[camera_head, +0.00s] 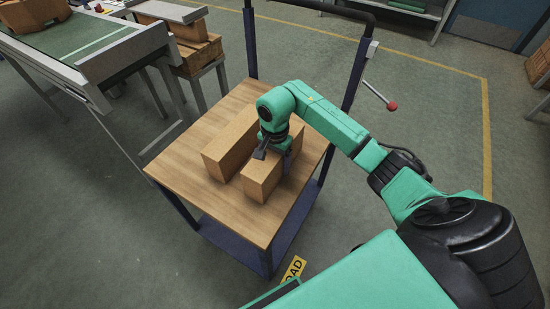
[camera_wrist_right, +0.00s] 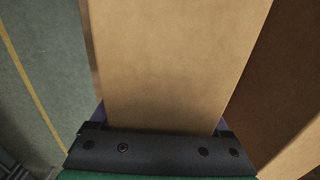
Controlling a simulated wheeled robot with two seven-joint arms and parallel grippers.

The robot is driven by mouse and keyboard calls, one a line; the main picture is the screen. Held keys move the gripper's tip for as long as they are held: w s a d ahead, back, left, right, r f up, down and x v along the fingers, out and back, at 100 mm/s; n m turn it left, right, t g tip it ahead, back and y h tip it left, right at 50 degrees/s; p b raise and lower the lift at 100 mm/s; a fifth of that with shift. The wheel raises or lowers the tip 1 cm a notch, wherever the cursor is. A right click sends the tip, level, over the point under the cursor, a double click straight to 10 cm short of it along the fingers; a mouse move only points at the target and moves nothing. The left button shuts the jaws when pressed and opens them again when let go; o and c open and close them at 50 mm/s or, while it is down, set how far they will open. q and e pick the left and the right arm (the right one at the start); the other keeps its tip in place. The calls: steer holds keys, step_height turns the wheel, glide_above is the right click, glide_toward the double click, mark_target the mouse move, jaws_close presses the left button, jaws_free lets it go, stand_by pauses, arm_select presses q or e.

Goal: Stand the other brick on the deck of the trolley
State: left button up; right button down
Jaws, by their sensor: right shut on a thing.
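The trolley has a wooden deck (camera_head: 185,178) on dark blue posts, with a dark push handle at its far side. Two tan, long box-shaped bricks are on the deck, side by side and roughly parallel, with a narrow gap. The left brick (camera_head: 230,147) stands free. My right gripper (camera_head: 277,150) is shut on the right brick (camera_head: 262,181) from above; this brick is at deck level, and I cannot tell if a slight gap lies under it. In the right wrist view the held brick (camera_wrist_right: 175,65) fills the middle between the fingers. My left gripper is out of view.
A conveyor with a green belt (camera_head: 75,38) stands at the upper left, beside a stand holding brown bricks (camera_head: 200,52). A red-knobbed rod (camera_head: 391,106) juts out right of the trolley handle. The deck's near left part is bare.

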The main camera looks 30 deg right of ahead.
mark_target(275, 160)
jaws_free()
step_height(275, 160, up, 12)
steer(key=shift+r+b, duration=0.1)
steer(key=shift+b, duration=0.3)
